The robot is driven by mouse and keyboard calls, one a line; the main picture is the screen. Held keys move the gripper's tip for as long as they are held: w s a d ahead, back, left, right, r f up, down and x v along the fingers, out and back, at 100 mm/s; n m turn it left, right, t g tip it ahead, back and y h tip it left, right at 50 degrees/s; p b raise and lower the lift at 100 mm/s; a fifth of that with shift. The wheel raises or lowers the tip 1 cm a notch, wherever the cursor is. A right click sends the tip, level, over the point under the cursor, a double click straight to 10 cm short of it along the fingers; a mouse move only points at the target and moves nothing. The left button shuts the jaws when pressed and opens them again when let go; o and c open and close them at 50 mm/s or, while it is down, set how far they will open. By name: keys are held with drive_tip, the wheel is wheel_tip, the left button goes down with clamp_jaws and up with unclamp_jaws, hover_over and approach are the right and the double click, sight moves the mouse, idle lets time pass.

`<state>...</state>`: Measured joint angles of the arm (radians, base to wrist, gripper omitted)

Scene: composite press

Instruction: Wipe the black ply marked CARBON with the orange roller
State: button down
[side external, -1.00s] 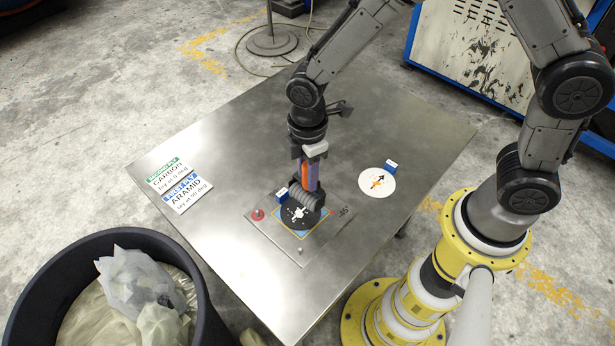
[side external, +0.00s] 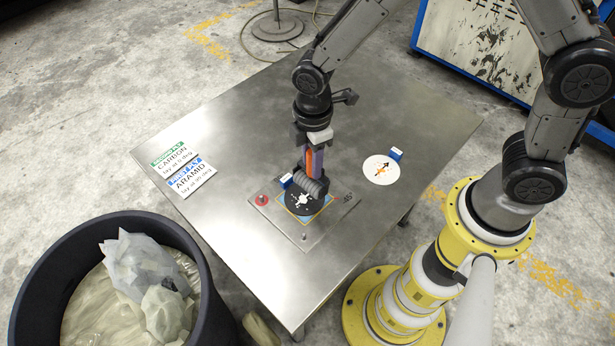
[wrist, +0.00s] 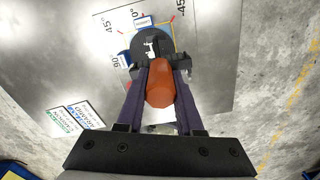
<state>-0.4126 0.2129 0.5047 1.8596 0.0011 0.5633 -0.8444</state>
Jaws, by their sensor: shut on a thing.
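My gripper (side external: 314,168) is shut on the orange handle (side external: 309,160) of the roller and points down. The handle also shows between the fingers in the wrist view (wrist: 161,85). The roller's grey ribbed drum (side external: 313,187) is over the black round ply (side external: 300,206) and appears to rest on it. The ply, with white markings, lies on a blue and yellow square on a metal plate (side external: 318,237). Part of the ply is hidden by the drum. The ply also shows at the top of the wrist view (wrist: 138,42).
A white disc (side external: 376,176) with an orange mark and blue tab lies to the right. CARBON (side external: 170,155) and ARAMID (side external: 190,183) cards lie at left. A red knob (side external: 262,199) and small pin (side external: 304,237) sit on the plate. A black bin (side external: 35,300) stands front left.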

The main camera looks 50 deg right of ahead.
sight(311, 179)
drive_tip(key=shift+f, duration=2.6)
drive_tip(key=shift+f, duration=0.6)
drive_tip(key=shift+w, duration=0.1)
drive_tip(key=shift+w, duration=1.9)
drive_tip(key=shift+r, duration=0.1)
drive_tip(key=shift+s, duration=2)
